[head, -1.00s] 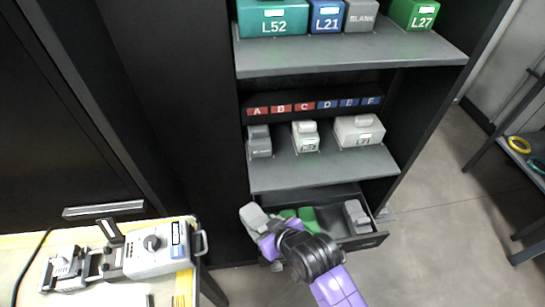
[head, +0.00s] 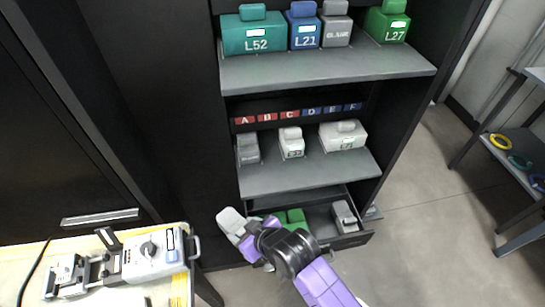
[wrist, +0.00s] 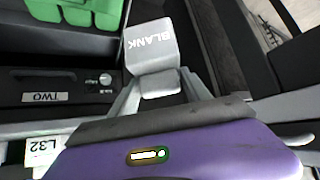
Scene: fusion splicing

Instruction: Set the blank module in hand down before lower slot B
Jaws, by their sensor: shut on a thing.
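My gripper (wrist: 160,92) is shut on a grey blank module (wrist: 150,45), with its BLANK lettering facing the wrist camera. In the head view, my purple wrist and gripper (head: 243,235) are low, in front of the open drawer's left side, with the pale module (head: 230,219) at the tip. The label strip with red B (head: 267,117) is above the lower shelf (head: 300,175). On that shelf stand a grey module (head: 248,149) at left, a narrow white module (head: 292,142) in the middle and a wide white one (head: 343,135) at right. The module is below the shelf level.
The open drawer (head: 350,241) below holds green modules (head: 292,219) and a grey one (head: 344,215). The upper shelf (head: 330,66) carries L52, L21, BLANK and L27 modules. A table with the splicer (head: 150,255) is at left. A bare gap lies between the grey and narrow white modules.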

